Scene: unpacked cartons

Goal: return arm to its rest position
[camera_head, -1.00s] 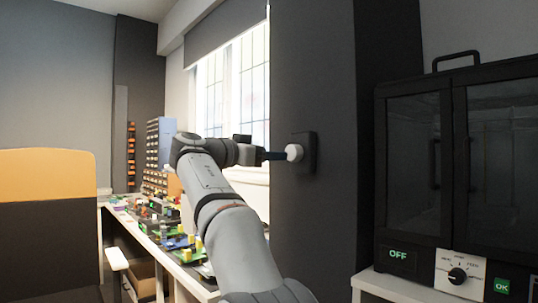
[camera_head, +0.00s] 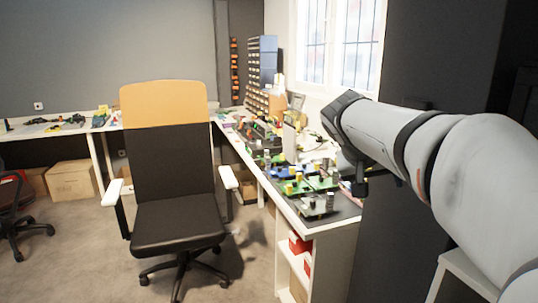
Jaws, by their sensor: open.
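My arm reaches in from the right edge in the head view, with its dark joint at the left end, in front of the window and the bench. A small dark part at my gripper's end (camera_head: 360,185) shows just below the arm. The rest of the gripper is hidden behind the arm, and its fingers are not clear. I see nothing held in it.
A black chair with an orange headrest (camera_head: 165,95) stands left of centre. A white bench (camera_head: 300,226) with several small coloured parts runs along the window. Cartons (camera_head: 72,180) lie under the far table. Open floor lies around the chair.

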